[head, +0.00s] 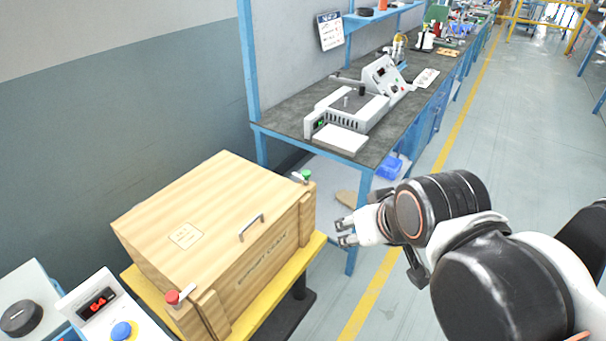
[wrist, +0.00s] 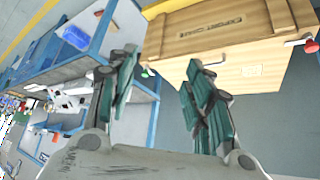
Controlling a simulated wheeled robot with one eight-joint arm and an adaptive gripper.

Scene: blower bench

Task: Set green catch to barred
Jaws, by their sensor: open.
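The wooden crate (head: 204,207) has a closed lid. The green catch (head: 306,175) is at the lid's far right corner, a green knob with a short pale metal lever beside it. In the wrist view the green catch (wrist: 146,72) shows between the fingers, beyond them. I cannot tell from its lever whether it is barred. My gripper (head: 343,231) is open and empty, to the right of the crate and apart from the catch. In the wrist view its two green-padded fingers (wrist: 160,68) are spread.
A red catch (head: 173,298) sits at the crate's near corner. The crate stands on a yellow stand (head: 282,283). Control boxes (head: 97,300) are at lower left. A blue-framed workbench (head: 285,118) with instruments stands behind. The floor to the right is largely clear.

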